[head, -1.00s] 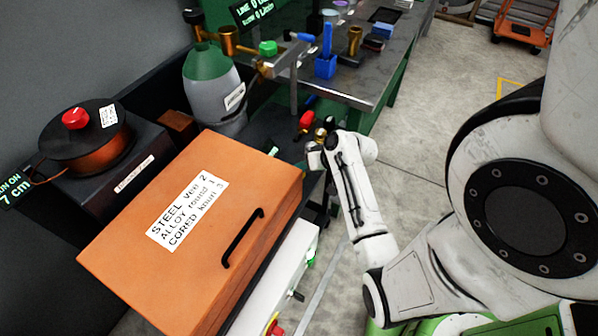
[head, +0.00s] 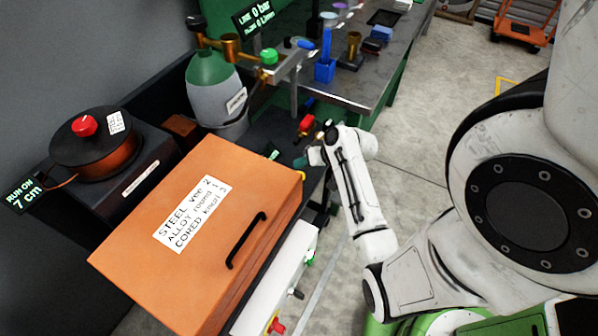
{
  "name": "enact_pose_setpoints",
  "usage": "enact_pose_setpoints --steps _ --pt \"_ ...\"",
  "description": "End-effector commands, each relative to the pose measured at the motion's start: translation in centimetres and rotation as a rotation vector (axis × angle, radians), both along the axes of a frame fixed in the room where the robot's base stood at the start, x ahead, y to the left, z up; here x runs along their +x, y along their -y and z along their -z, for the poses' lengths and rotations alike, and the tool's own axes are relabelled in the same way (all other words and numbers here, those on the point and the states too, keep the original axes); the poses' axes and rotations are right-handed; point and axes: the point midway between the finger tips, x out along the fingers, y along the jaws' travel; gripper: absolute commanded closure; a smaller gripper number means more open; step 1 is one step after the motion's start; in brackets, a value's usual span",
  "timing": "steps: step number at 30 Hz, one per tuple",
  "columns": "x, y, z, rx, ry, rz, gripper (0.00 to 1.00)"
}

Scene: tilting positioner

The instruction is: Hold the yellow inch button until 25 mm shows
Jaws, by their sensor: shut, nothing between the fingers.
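A dark wire feeder (head: 118,195) stands at the left with a copper wire spool (head: 112,162) under a black cover with a red knob. A display (head: 22,194) at the left edge reads "RUN ON 7 cm"; no 25 mm reading shows. My arm's wrist (head: 345,143) is beyond the right far corner of the orange box.
The orange labelled box (head: 180,275) with a black handle fills the front left. A white panel (head: 275,270) with a red knob and several small controls lies along its right side. A grey-green gas cylinder (head: 213,90), red valve (head: 305,124) and metal bench (head: 375,75) stand behind.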

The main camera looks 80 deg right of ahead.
Motion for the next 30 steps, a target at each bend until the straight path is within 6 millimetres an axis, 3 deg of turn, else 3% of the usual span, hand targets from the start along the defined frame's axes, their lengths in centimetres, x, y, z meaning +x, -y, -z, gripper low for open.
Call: enact_pose_setpoints --steps 1,8,30 --pt "0.0 0.0 -1.0 0.000 0.000 0.000 1.00" --pt "0.0 0.0 -2.8 0.001 -0.001 -0.001 1.00" --pt "0.0 0.0 -2.7 0.000 0.000 0.000 1.00"
